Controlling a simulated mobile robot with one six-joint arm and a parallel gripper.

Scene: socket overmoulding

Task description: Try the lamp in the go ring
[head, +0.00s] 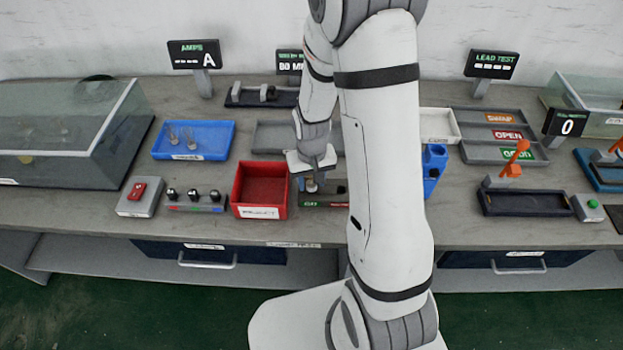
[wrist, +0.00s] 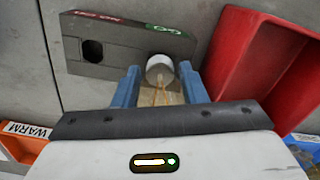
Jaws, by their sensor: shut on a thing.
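My gripper (wrist: 159,82) points down with its two blue fingers shut on a lamp (wrist: 160,68). The lamp has a pale round metal cap at its far end and clear glass between the fingers. The grey go/no-go gauge block (wrist: 120,60) lies under the fingers, with a green label at the right end and a red label further left. The lamp's cap covers the place of the go ring at the green end; I cannot tell whether it is in the ring or just above it. The other hole is dark and empty. In the head view my gripper (head: 312,170) is over the gauge (head: 338,198), partly hidden by my arm.
A red reject bin (head: 262,187) stands close left of the gauge. A blue tray (head: 215,142) with glass lamps is further left. A blue stand (head: 433,165) is to the right, beyond my arm. An orange bin labelled WARM (wrist: 22,146) shows in the wrist view.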

